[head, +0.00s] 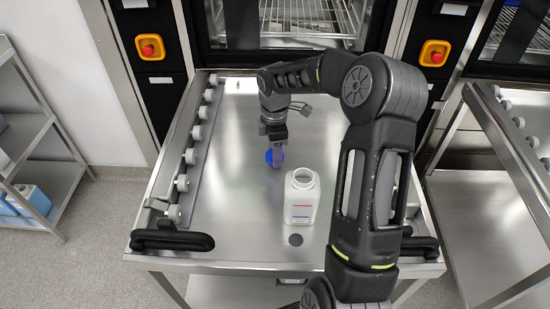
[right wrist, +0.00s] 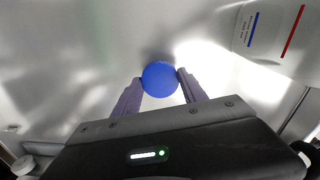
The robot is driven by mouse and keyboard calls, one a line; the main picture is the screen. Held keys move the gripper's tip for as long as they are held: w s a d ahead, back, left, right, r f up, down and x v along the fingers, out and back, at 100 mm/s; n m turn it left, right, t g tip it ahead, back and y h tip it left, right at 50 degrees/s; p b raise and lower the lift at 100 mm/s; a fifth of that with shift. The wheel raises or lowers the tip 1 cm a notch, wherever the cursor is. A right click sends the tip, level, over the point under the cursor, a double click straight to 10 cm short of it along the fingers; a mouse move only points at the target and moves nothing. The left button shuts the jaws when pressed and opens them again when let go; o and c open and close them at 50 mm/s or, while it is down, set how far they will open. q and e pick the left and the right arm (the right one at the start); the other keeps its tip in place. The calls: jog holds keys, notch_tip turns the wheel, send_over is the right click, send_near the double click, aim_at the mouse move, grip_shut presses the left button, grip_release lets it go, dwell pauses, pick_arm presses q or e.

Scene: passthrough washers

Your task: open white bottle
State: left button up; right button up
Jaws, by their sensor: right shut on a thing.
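The white bottle (head: 300,200) stands upright on the steel trolley top, and its mouth shows without a cap. Part of its labelled side also shows at the upper right of the right wrist view (right wrist: 277,35). My right gripper (head: 276,155) is just left of and behind the bottle, apart from it. In the right wrist view its two fingers (right wrist: 161,88) are shut on a round blue cap (right wrist: 160,79). The cap also shows in the head view (head: 270,157), at or close above the trolley top; I cannot tell if it touches. My left gripper is not in view.
Washer machines stand behind, and a shelf (head: 45,165) is at left.

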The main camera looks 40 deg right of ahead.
jog(key=shift+f, duration=1.5)
jog(key=shift+f, duration=0.15)
jog(key=o, duration=1.6)
jog(key=shift+c, duration=0.2)
notch_tip(320, 180, up, 12)
jog(key=shift+r, duration=0.2)
